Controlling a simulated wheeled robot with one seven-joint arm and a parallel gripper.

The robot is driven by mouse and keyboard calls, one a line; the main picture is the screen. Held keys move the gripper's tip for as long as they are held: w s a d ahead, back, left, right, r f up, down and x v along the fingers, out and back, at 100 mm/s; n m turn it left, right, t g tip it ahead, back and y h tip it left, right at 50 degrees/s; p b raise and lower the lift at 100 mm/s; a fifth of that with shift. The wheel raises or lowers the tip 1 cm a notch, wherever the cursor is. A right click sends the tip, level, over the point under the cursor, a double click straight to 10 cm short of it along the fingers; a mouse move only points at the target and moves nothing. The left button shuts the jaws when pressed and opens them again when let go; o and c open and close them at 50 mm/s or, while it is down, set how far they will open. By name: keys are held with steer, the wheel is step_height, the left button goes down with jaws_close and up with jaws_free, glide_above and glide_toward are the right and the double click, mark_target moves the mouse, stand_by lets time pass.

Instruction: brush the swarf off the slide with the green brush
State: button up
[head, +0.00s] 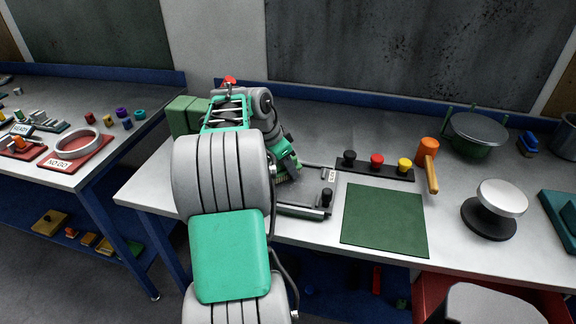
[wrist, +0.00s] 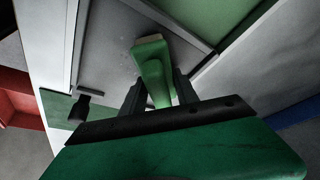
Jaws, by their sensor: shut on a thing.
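The green brush (wrist: 152,62) is between the two fingers of my gripper (wrist: 159,92) in the wrist view, which are shut on it. In the head view my gripper (head: 287,160) is over the left part of the slide, and pale bristles show just below it. The slide (head: 312,182) is a grey plate in a dark frame on the bench; it also shows behind the brush in the wrist view (wrist: 108,45). My arm hides its left part in the head view. I cannot make out swarf, nor whether the bristles touch the plate.
A black knob (head: 327,195) stands at the slide's right end. A rail with black, red and yellow knobs (head: 376,161), an orange mallet (head: 428,155) and a green mat (head: 385,220) lie to the right. Green boxes (head: 180,115) stand behind my arm.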

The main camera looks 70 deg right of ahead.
mark_target(284, 173)
steer(key=shift+w+a+r, duration=0.1)
steer(key=shift+a+r, duration=0.05)
steer(key=shift+a, duration=0.35)
steer(key=shift+a+r, duration=0.15)
steer(key=shift+a, duration=0.3)
steer(key=shift+a+f+b, duration=0.25)
steer(key=shift+a+b, duration=0.3)
steer(key=shift+s+a+b, duration=0.15)
steer(key=shift+a+b, duration=0.1)
steer(key=shift+a, duration=0.45)
steer(key=shift+s+a+b, duration=0.15)
steer(key=shift+a+b, duration=0.1)
steer(key=shift+a, duration=0.4)
jaws_close()
steer(key=shift+s+d, duration=0.1)
steer(key=shift+s, duration=1.05)
steer(key=shift+w+d+r+p, duration=0.15)
steer(key=shift+d+p, duration=0.35)
steer(key=shift+d, duration=0.8)
steer(key=shift+w+d+r+p, duration=0.1)
steer(key=shift+w+d+p, duration=0.25)
steer(key=shift+d, duration=0.95)
steer(key=shift+w+d+f+p, duration=0.15)
steer(key=shift+d+p, duration=0.6)
steer(key=shift+d, duration=0.5)
steer(key=shift+d+r, duration=0.15)
steer(key=shift+r, duration=0.1)
